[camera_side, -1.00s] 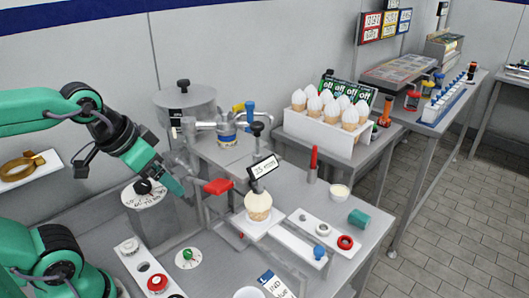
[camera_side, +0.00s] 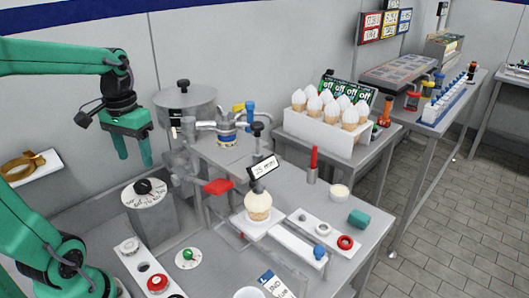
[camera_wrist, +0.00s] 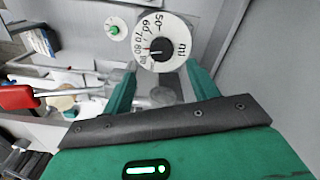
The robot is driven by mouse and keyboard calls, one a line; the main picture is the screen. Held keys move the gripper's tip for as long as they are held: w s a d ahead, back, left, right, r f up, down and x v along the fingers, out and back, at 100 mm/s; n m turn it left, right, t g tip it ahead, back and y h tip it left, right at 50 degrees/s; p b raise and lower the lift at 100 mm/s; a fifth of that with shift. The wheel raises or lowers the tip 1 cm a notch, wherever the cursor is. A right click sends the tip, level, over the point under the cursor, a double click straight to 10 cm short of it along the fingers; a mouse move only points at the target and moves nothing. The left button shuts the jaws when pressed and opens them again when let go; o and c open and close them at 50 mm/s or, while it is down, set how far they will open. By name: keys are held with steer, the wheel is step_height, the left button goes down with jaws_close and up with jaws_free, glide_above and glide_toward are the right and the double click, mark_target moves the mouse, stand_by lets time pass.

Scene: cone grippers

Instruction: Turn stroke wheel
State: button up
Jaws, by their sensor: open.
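The stroke wheel appears to be the white dial (camera_side: 149,198) with a black knob (camera_side: 143,186) on a grey post. In the wrist view the dial (camera_wrist: 177,32) shows numbers from 50 upward and "ml", with its black knob (camera_wrist: 161,49) beyond the fingertips. My gripper (camera_side: 135,162) points down above the post, apart from the knob. Its green fingers are open and empty, and they also show in the wrist view (camera_wrist: 160,72) on either side below the dial.
A red lever (camera_side: 218,186) stands right of the dial. A small green knob (camera_side: 188,254) sits on a white disc in front. A cone (camera_side: 258,206) stands on a white plate under a "25 mm" sign. A steel tank (camera_side: 186,107) stands behind.

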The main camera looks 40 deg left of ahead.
mark_target(142, 183)
steer(key=shift+a, duration=0.2)
steer(key=shift+f, duration=0.15)
steer(key=shift+f, duration=3.8)
steer(key=c, duration=1)
